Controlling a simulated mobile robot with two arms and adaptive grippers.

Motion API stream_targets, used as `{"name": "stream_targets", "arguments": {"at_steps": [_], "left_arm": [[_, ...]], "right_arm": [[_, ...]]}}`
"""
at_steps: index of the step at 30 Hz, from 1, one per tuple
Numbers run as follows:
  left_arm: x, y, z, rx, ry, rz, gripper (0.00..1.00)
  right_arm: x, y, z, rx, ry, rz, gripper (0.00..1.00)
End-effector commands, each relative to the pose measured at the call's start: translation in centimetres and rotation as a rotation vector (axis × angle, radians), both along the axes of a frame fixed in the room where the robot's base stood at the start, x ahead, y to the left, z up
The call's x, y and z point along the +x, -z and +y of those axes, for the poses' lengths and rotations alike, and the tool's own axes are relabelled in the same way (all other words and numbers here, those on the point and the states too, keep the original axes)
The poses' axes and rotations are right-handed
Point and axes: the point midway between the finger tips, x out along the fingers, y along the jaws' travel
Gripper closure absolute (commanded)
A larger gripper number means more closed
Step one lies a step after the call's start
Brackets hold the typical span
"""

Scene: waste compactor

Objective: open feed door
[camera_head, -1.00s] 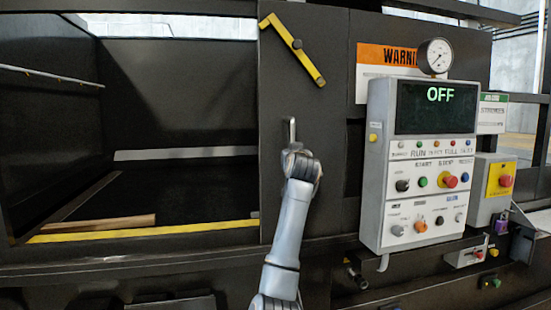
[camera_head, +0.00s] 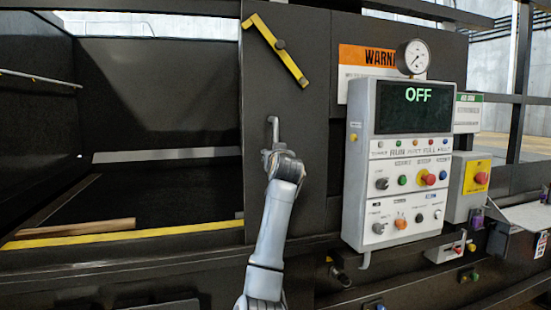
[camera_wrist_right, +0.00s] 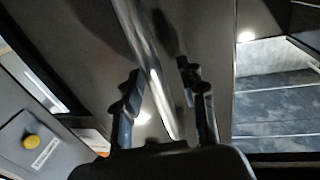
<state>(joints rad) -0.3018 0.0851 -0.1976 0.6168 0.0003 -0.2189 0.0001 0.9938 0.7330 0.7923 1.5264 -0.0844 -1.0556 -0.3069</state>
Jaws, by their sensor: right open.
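The feed door (camera_head: 312,120) is a tall dark panel standing at the right edge of the chamber opening, which is uncovered at left. A thin silver handle (camera_head: 274,130) stands upright on the door. My right gripper (camera_head: 283,160) is at the handle's lower part and hides it in the head view. In the right wrist view the handle (camera_wrist_right: 150,65) runs between the spread fingers of my right gripper (camera_wrist_right: 162,82), with gaps beside it. A yellow latch bar (camera_head: 272,48) lies slanted across the door's top. My left gripper is out of view.
The control panel (camera_head: 362,190), its screen reading OFF, stands right of the door, below a gauge (camera_head: 412,58) and beside an orange warning sign (camera_head: 366,56). A wood piece (camera_head: 75,227) lies by the yellow sill (camera_head: 120,237) in the otherwise bare chamber.

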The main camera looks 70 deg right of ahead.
Motion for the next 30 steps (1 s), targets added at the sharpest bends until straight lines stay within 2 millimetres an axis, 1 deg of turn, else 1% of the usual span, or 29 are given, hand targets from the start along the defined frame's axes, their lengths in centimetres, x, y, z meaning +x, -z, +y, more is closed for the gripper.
{"name": "stream_targets", "arguments": {"at_steps": [5, 12, 18, 24, 30], "left_arm": [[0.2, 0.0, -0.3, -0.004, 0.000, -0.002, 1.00], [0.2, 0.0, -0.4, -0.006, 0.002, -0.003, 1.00], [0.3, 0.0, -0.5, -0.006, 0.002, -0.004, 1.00], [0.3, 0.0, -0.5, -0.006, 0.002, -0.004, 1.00], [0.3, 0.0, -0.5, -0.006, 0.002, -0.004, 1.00]], "right_arm": [[-1.0, 0.0, 2.0, -0.001, 0.000, 0.000, 0.59], [-3.3, 0.0, 6.3, -0.002, -0.001, 0.000, 0.59], [-4.8, 0.1, 9.0, 0.000, -0.001, 0.001, 0.59], [-5.4, 0.2, 10.1, 0.002, -0.002, 0.002, 0.59], [-5.5, 0.2, 10.2, 0.003, -0.002, 0.003, 0.59]]}}
